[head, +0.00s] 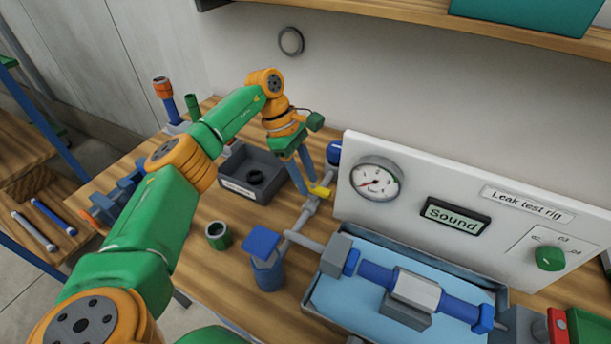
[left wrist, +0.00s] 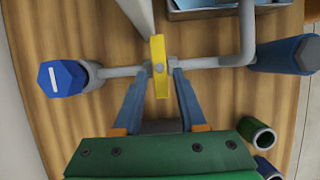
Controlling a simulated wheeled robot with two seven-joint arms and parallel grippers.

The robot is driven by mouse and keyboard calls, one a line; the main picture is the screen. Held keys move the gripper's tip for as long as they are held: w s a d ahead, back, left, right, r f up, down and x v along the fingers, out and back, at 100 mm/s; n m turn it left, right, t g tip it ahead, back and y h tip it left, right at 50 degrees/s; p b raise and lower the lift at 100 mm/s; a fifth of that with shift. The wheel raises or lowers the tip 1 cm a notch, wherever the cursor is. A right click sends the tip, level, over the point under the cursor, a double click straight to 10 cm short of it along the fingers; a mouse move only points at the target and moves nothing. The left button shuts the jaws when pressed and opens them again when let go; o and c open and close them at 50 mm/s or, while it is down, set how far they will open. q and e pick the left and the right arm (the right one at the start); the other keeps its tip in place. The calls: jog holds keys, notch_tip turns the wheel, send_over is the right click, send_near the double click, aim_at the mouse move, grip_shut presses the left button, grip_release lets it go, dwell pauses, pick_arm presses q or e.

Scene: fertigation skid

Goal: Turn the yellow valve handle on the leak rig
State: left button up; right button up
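The yellow valve handle (head: 320,190) sits on a grey pipe left of the leak test rig panel (head: 440,205). In the left wrist view the handle (left wrist: 158,52) is a flat bar lying across the pipe (left wrist: 205,64). My left gripper (head: 309,189) reaches down to it from above. In the left wrist view its two blue fingers (left wrist: 160,72) stand apart, one on each side of the handle, with a small gap visible on both sides. The fingers partly hide the handle in the head view. My right gripper is not in view.
A blue-capped fitting (left wrist: 62,78) ends the pipe on one side; a blue post (head: 265,258) stands near the other.

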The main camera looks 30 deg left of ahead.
pick_arm(q)
jog(key=shift+o, duration=0.3)
jog(key=shift+a+r, duration=0.1)
jog(key=v, duration=0.7)
